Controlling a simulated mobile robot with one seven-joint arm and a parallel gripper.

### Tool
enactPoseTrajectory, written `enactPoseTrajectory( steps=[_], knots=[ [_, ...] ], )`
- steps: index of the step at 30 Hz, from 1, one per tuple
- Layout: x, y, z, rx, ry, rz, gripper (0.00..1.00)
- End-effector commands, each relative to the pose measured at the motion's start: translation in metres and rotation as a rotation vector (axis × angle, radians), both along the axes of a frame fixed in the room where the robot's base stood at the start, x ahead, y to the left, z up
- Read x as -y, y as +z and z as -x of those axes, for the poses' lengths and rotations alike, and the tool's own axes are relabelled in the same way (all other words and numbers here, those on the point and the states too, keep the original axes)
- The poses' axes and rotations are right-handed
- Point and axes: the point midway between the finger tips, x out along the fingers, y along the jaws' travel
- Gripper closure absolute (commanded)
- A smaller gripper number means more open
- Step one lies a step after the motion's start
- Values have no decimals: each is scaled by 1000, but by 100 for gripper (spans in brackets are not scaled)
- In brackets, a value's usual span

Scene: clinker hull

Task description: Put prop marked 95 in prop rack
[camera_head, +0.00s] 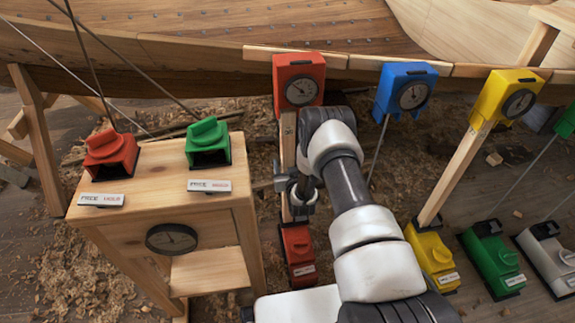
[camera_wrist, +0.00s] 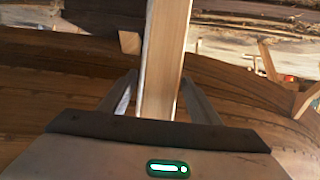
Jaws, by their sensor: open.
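An upright wooden prop (camera_head: 288,135) stands between a red gauge head (camera_head: 299,82) at the hull and a red foot (camera_head: 298,252) on the ground. No number is readable on it, so I cannot tell whether it is the one marked 95. My gripper (camera_head: 290,186) is at the prop's middle, partly hidden by my arm. In the wrist view my open gripper (camera_wrist: 165,100) has one finger on each side of the prop (camera_wrist: 165,60), with gaps visible. A second, slanted wooden prop (camera_head: 455,172) stands under a yellow gauge head (camera_head: 508,97). I cannot make out a prop rack.
A wooden stand (camera_head: 150,210) at left carries a red block (camera_head: 110,153) and a green block (camera_head: 207,143), each labelled, with a dial on its front. A blue gauge head (camera_head: 405,88) and yellow, green and grey feet (camera_head: 490,258) are at right. The hull (camera_head: 170,50) spans the top.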

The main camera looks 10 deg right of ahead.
Motion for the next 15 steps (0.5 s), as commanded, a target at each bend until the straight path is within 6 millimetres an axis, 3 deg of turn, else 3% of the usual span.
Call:
enactPoseTrajectory(
  steps=[2, 12, 15],
  knots=[
    [0, 0, 0, 0, 0, 0, 43],
    [0, 0, 0, 0, 0, 0, 100],
    [0, 2, -1, 5, 0, 0, 100]
  ],
)
